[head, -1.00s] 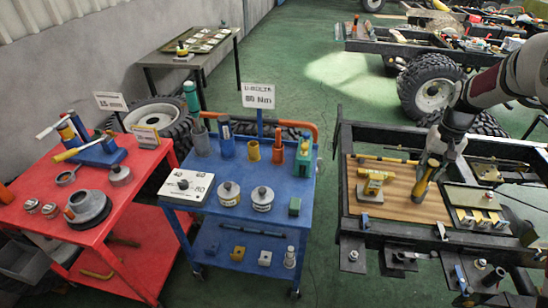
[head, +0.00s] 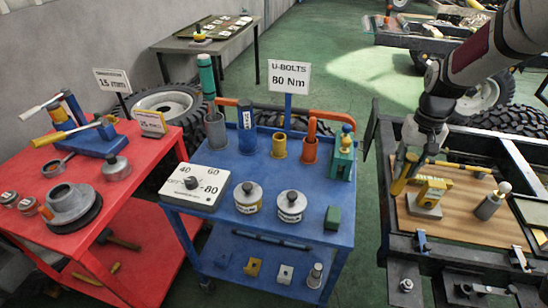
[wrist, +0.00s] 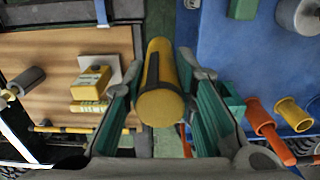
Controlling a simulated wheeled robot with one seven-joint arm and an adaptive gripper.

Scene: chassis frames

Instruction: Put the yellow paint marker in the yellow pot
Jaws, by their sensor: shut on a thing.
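My gripper (head: 411,164) is shut on the yellow paint marker (head: 403,174), a thick yellow cylinder with a dark strip. In the wrist view the marker (wrist: 160,95) sits between my two fingers, one end facing the camera. In the head view it hangs tilted over the left edge of the wooden board. The yellow pot (head: 279,146) stands upright on the blue cart, between a blue container and an orange pot. It also shows in the wrist view (wrist: 293,114), right of my gripper. I cannot see its inside clearly.
The blue cart (head: 262,191) also holds a grey pot (head: 215,130), an orange pot (head: 310,150), a green block and round weights. An orange tube and a U-BOLTS sign (head: 290,77) stand behind the pots. A yellow block (head: 429,194) lies on the board (head: 450,222).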

